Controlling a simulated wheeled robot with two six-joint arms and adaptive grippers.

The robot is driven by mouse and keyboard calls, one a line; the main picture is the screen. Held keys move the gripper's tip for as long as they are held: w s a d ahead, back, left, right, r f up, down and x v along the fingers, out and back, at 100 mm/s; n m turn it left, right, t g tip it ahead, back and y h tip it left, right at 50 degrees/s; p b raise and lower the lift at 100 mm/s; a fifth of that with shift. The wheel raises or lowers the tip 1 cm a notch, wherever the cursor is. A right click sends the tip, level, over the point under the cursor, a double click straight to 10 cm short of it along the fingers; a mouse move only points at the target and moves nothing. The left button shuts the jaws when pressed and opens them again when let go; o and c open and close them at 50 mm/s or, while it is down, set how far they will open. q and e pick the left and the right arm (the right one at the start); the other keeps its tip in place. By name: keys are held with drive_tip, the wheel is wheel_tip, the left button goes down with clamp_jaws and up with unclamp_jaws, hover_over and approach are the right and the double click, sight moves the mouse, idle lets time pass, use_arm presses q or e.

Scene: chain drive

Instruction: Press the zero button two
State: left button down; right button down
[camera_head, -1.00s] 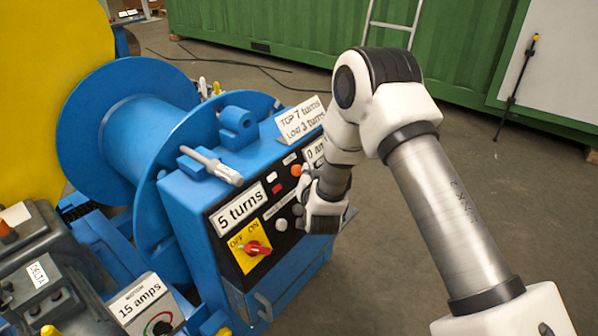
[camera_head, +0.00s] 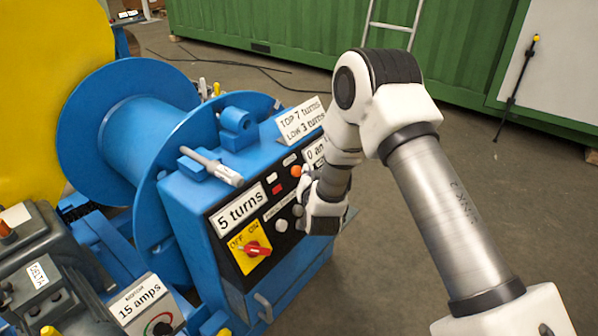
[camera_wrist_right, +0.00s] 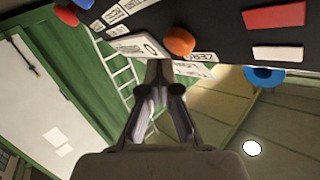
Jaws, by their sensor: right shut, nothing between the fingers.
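The blue control box (camera_head: 184,221) has a black front panel with several buttons. An orange round button (camera_head: 296,171) sits near the panel's upper right; it also shows large in the right wrist view (camera_wrist_right: 179,41). Pale round buttons (camera_head: 282,225) sit lower on the panel. A small label beside the orange button in the wrist view seems to read ZERO; I cannot read the rest. My right gripper (camera_wrist_right: 160,68) is shut and empty, its fingertips close to the panel beside the orange button. I cannot tell whether they touch. In the head view my right wrist hides part of the panel.
A red OFF/ON switch (camera_head: 254,250) sits on a yellow plate below the "5 turns" display (camera_head: 239,209). A turns sign (camera_head: 301,119) stands on the box top. A blue drum (camera_head: 130,125) is left.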

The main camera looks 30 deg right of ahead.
drive_tip(key=shift+w+a+f, duration=0.15)
drive_tip(key=shift+w+f, duration=0.05)
drive_tip(key=shift+w, duration=0.15)
drive_tip(key=shift+w+a+f+b, duration=0.15)
drive_tip(key=shift+w+f+b, duration=0.05)
drive_tip(key=shift+w+b, duration=0.25)
idle(0.7)
drive_tip(key=shift+s, duration=0.15)
idle(0.6)
drive_tip(key=shift+s+d+r+p, duration=0.3)
drive_tip(key=shift+s+r+p, duration=0.1)
drive_tip(key=shift+s, duration=0.25)
drive_tip(key=s, duration=0.1)
drive_tip(key=s+d+r+p, duration=0.1)
drive_tip(key=s+r+p, duration=0.1)
drive_tip(key=s, duration=0.1)
drive_tip(key=shift+s+d+r, duration=0.1)
drive_tip(key=shift+d+r, duration=0.05)
drive_tip(key=shift+d, duration=0.25)
